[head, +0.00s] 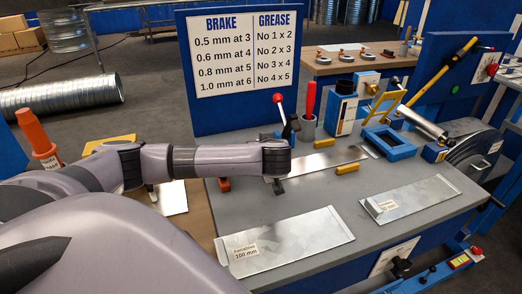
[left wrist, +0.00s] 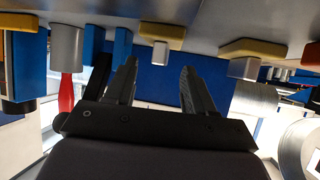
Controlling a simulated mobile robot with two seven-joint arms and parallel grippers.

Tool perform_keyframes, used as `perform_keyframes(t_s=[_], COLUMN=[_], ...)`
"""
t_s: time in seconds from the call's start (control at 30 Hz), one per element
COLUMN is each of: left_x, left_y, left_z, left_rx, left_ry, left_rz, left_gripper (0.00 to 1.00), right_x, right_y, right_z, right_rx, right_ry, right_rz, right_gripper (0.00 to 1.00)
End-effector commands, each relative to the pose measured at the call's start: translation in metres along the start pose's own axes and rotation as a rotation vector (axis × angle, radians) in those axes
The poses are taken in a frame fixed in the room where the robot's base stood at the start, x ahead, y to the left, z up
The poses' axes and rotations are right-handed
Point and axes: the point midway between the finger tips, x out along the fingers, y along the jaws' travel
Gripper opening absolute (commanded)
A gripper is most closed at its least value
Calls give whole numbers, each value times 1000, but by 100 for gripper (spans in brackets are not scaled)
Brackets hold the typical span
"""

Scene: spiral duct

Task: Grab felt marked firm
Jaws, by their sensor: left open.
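No label reading "firm" can be read in either view, so I cannot tell which thing is the firm felt. Two small yellow blocks lie on the grey bench, a front one (head: 347,169) and a back one (head: 324,143). In the left wrist view, which is upside down, one yellow piece with a pale end (left wrist: 162,32) shows beyond the fingers and another (left wrist: 252,48) to the right. My left gripper (left wrist: 158,66) is open and empty; in the head view it (head: 279,186) is low over the bench, left of the front yellow block. My right gripper is not in view.
A metal sheet labelled 100 mm (head: 290,240) and another sheet (head: 410,198) lie on the bench (head: 350,205). A blue board with a Brake/Grease chart (head: 242,52) stands behind. A red-handled tool in a grey cup (head: 309,125) and blue fixtures (head: 386,142) stand at the back.

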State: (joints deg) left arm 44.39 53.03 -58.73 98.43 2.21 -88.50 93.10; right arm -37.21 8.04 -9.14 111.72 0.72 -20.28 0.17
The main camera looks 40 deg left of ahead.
Motion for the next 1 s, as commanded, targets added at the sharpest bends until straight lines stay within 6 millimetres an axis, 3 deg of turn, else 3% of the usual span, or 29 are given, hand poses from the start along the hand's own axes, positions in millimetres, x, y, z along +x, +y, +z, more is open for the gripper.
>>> perform_keyframes(t_s=[0.2,0.53,0.7,1.0], left_x=[24,28,28,28], left_y=[-1,-1,-1,-1], left_z=[1,1,1,1], left_rx=[0,0,0,0], left_ry=[-1,-1,-1,-1], left_rz=[-1,0,0,0], left_gripper=[54,54,0,0], right_x=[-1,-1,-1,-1], right_y=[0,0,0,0], right_z=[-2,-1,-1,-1], right_rx=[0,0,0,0], right_ry=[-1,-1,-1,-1], right_rz=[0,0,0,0], right_gripper=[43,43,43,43])
